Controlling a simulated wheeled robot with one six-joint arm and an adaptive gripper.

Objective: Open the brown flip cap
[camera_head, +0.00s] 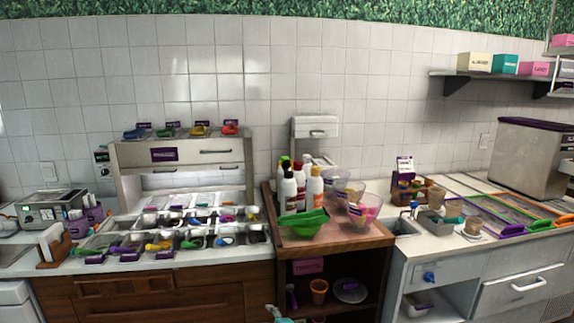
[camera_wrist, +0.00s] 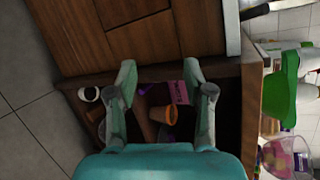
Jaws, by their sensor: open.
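Several white squeeze bottles (camera_head: 289,192) stand upright in a cluster on the wooden cart top. Their caps are small in the head view; green, red and orange-brown ones show, and the cap at the right of the cluster (camera_head: 315,171) looks orange-brown. I cannot tell for sure which cap is the brown flip cap or whether it is shut. My gripper (camera_wrist: 160,80) is open and empty in the wrist view, facing the cart's open shelf. In the head view only a teal piece of it shows at the bottom edge, below and in front of the bottles, well apart from them.
The cart's lower shelf holds an orange cup (camera_head: 318,290).

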